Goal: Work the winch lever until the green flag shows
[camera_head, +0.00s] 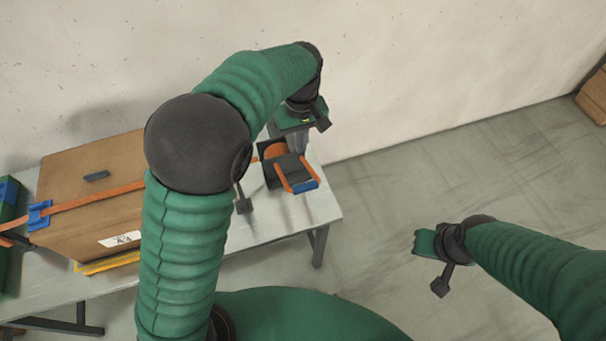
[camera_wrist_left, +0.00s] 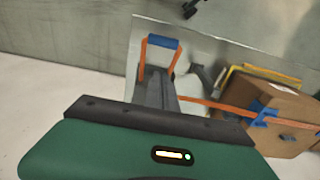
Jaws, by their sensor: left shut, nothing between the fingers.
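The winch (camera_head: 270,152) sits at the right end of the table, with an orange U-shaped lever that ends in a blue grip (camera_head: 304,187). The blue grip also shows in the left wrist view (camera_wrist_left: 163,41). My left gripper (camera_head: 301,150) points down just above and behind the winch, shut and empty. In the left wrist view its grey fingers (camera_wrist_left: 155,90) overlap the near part of the lever, apart from the blue grip; contact cannot be told. My right gripper (camera_head: 425,243) hangs over the floor, its fingers hidden. No green flag can be made out.
A cardboard box (camera_head: 100,215) stands on the table (camera_head: 255,225), bound by an orange strap (camera_head: 95,197) with a blue buckle. A small dark block on a stem (camera_head: 243,204) is left of the winch.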

